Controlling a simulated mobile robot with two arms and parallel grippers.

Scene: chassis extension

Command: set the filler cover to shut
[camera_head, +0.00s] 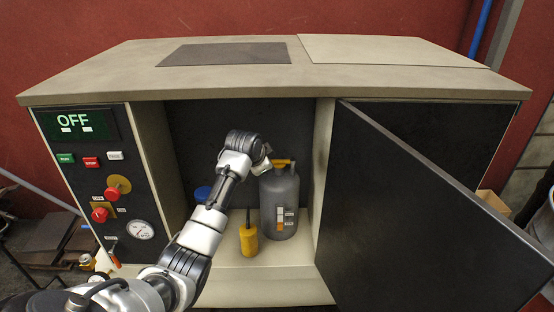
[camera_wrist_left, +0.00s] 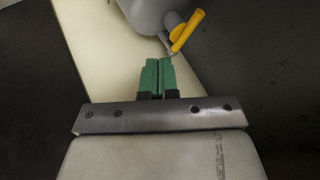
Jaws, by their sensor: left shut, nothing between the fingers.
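A grey canister (camera_head: 280,205) stands upright in the open middle bay of the cabinet. A yellow lever-like part (camera_head: 283,162) sits at its top; it looks like the filler cover, but I cannot tell for sure. In the left wrist view the yellow part (camera_wrist_left: 187,30) sticks out at a slant beside a round grey fitting on the canister (camera_wrist_left: 148,14). My left gripper (camera_wrist_left: 158,66) is shut and empty, its green fingertips just short of the yellow part. In the head view the left gripper (camera_head: 266,152) is beside the canister's top, partly hidden by its wrist. My right gripper is not in view.
A yellow handheld item (camera_head: 248,240) with a black stem stands before the canister. A blue round object (camera_head: 203,193) is partly behind my left arm. A dark door (camera_head: 420,215) stands open at right. A control panel (camera_head: 90,185) with OFF display is at left.

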